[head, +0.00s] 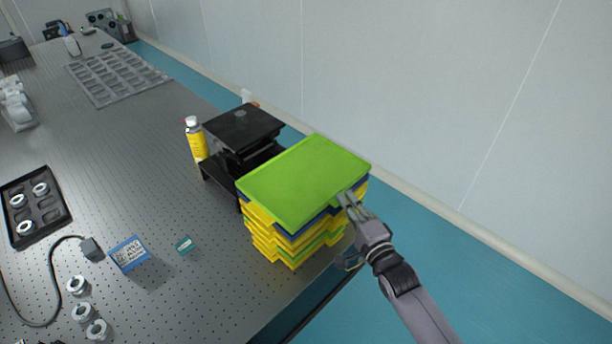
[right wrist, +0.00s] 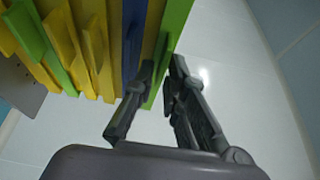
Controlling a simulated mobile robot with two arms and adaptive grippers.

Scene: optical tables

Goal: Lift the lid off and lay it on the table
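The lid is a flat bright green panel (head: 305,180) lying on top of a stack of yellow, blue and green trays (head: 285,245) at the table's right edge. My right gripper (head: 347,199) is at the lid's right edge. In the right wrist view its two fingers (right wrist: 163,75) stand apart, one on each side of the green lid edge (right wrist: 174,28). I cannot tell whether both fingers press on it. Blue and yellow tray edges lie just beside the left finger. My left gripper is not in view.
A black stand (head: 243,128) and a yellow bottle (head: 196,140) are behind the stack. A blue box (head: 129,254), a small teal box (head: 184,245), several metal rings and a black tray (head: 50,212) lie to the left. The perforated tabletop (head: 125,150) has clear room in the middle.

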